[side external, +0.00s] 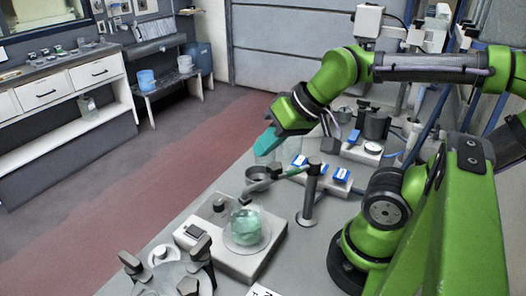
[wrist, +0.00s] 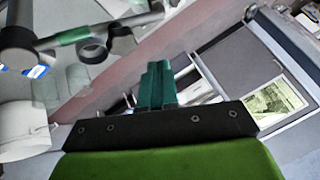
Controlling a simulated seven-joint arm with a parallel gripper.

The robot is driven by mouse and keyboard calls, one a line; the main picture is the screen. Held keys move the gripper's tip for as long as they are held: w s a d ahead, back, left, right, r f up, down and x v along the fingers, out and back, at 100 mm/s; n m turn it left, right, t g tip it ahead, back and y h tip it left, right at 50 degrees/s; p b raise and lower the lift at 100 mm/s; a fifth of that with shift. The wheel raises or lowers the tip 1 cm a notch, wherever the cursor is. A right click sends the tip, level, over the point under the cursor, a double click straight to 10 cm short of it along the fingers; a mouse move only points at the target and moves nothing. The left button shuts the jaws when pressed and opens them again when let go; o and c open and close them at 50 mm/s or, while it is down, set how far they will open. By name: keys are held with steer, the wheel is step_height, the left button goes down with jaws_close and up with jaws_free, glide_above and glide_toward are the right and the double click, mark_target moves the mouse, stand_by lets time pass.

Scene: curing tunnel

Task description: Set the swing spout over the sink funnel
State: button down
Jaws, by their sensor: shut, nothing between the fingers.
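The swing spout (side external: 290,173) is a thin arm with a green section on a dark upright post (side external: 311,192). Its dark free end is at the near side of a small dark round cup, likely the sink funnel (side external: 258,172). I cannot tell whether the end is over the opening. My gripper (side external: 266,144) has teal fingers, which also show in the wrist view (wrist: 155,85). It is shut and empty, above and beyond the funnel, apart from the spout.
A beaker of green liquid (side external: 246,226) stands on a white device (side external: 222,240) in front of the spout. Blue-and-white blocks (side external: 335,173) lie right of the post. A dark pot (side external: 376,125) stands behind. Dark-handled fittings (side external: 196,255) are at the near left.

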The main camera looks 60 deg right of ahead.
steer(key=c, duration=1.8)
jaws_free()
steer(key=shift+c, duration=0.2)
steer(key=shift+o, duration=1.1)
steer(key=shift+f, duration=0.1)
steer(key=shift+o, duration=1.1)
steer(key=shift+w, duration=0.25)
steer(key=o, duration=0.6)
steer(key=r+g, duration=0.1)
steer(key=w+r, duration=0.1)
steer(key=r, duration=0.1)
steer(key=w+r+n+g+h, duration=0.1)
steer(key=r, duration=0.1)
steer(key=shift+d+g, duration=0.3)
steer(key=shift+d, duration=0.1)
steer(key=shift+o, duration=0.2)
step_height(320, 180, up, 7)
steer(key=g+h, duration=0.1)
steer(key=g, duration=0.4)
glide_above(275, 165)
steer(key=shift+m, duration=0.3)
step_height(275, 165, down, 16)
steer(key=shift+r, duration=0.15)
steer(key=shift+c, duration=0.2)
jaws_close()
